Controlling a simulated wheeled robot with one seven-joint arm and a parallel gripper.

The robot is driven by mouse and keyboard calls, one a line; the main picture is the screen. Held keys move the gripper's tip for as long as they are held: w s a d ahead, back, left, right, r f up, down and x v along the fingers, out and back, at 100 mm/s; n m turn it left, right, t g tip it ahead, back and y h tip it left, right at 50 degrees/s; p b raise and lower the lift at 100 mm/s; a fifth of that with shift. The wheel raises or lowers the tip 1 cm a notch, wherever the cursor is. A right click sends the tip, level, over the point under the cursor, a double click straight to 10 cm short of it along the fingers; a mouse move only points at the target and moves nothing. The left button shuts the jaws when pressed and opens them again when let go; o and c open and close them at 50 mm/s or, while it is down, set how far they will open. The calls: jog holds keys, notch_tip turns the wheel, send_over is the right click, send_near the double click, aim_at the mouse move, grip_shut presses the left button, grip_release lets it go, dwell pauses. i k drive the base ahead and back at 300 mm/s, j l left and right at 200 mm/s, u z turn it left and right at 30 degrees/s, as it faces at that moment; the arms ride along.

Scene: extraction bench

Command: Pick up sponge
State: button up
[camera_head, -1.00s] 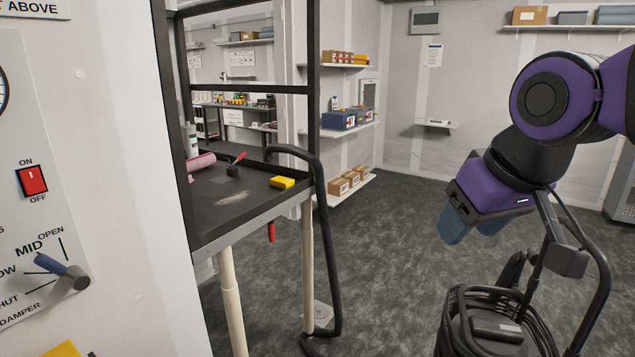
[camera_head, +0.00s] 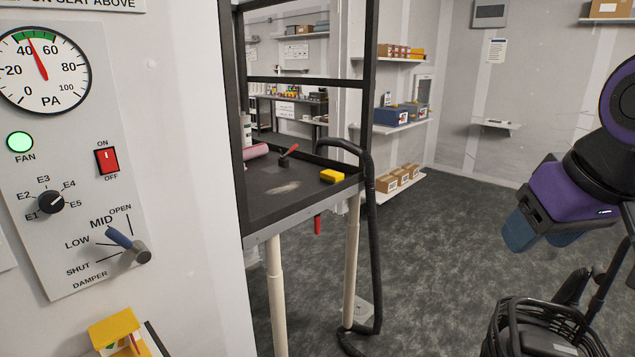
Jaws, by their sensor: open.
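A yellow block with a dark underside (camera_head: 332,176), which looks like the sponge, lies on the dark bench top (camera_head: 262,203) near its right edge, close to the black hose. My gripper (camera_head: 521,233) hangs at the right of the view, over the floor and well apart from the bench. Its blue fingers point down and left, with nothing seen between them.
A black hose (camera_head: 371,240) loops over the bench's right side to the floor. A pink roll (camera_head: 256,151) and a red-handled tool (camera_head: 289,153) lie on the bench. A control panel (camera_head: 70,170) fills the left. The middle floor is open.

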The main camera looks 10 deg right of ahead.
aim_at(331, 177)
jog(key=i+l+u, duration=0.2)
jog(key=i, duration=0.35)
jog(key=i+l+u, duration=0.25)
jog(key=i, duration=0.3)
jog(key=i+l+u, duration=0.2)
jog(key=i+l, duration=0.15)
jog(key=i, duration=0.15)
